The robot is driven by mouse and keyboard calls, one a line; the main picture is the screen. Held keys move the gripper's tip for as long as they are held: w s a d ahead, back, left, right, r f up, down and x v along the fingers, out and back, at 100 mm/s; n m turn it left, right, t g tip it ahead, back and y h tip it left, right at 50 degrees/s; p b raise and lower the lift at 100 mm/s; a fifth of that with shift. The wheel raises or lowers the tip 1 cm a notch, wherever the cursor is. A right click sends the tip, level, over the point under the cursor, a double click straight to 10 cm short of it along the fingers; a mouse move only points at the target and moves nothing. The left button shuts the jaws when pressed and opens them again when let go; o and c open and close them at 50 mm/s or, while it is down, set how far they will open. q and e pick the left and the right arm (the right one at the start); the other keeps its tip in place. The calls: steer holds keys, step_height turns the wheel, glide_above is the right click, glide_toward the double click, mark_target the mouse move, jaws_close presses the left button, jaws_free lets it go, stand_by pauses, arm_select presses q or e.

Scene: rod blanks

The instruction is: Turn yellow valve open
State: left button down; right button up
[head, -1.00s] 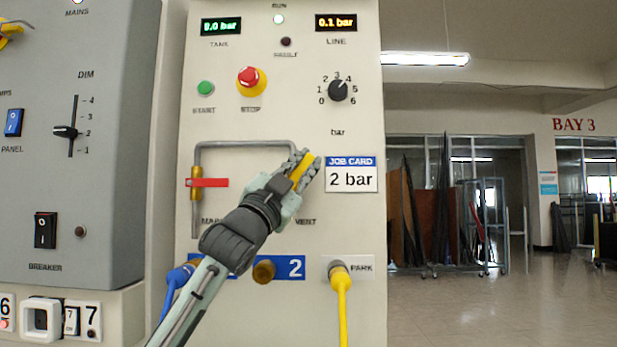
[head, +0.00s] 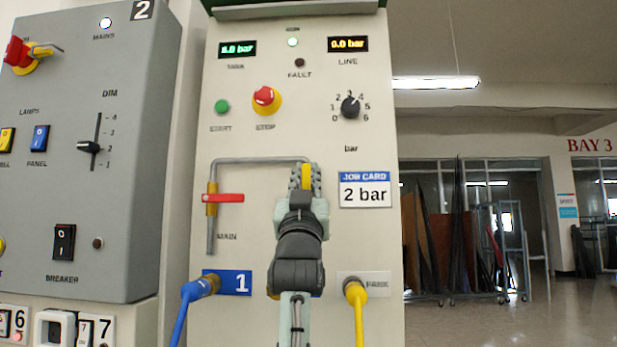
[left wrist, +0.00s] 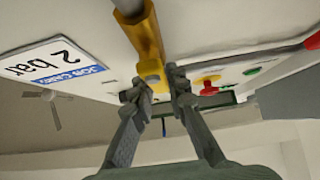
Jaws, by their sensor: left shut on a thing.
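The yellow valve (head: 306,178) is on the right leg of the grey pipe on the panel, mostly hidden by my left gripper (head: 306,172). Its visible yellow part stands upright, in line with the pipe leg. My left gripper is shut on it, with fingers on both sides and the wrist below. In the left wrist view the yellow valve (left wrist: 148,40) reaches down from the grey pipe to my left gripper (left wrist: 158,86). The vent label is hidden behind my arm. My right gripper is not in view.
A red lever (head: 229,198) sticks out sideways from the main valve on the left pipe leg. The job card (head: 365,190) reads 2 bar, and the line display (head: 348,44) seems to read 0.0 bar. Blue (head: 190,295) and yellow (head: 358,300) hoses hang below.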

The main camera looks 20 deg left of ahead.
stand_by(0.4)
arm_select(q)
steer(key=c, duration=1.5)
jaws_free()
steer(key=v, duration=1.2)
steer(key=shift+s+d, duration=0.1)
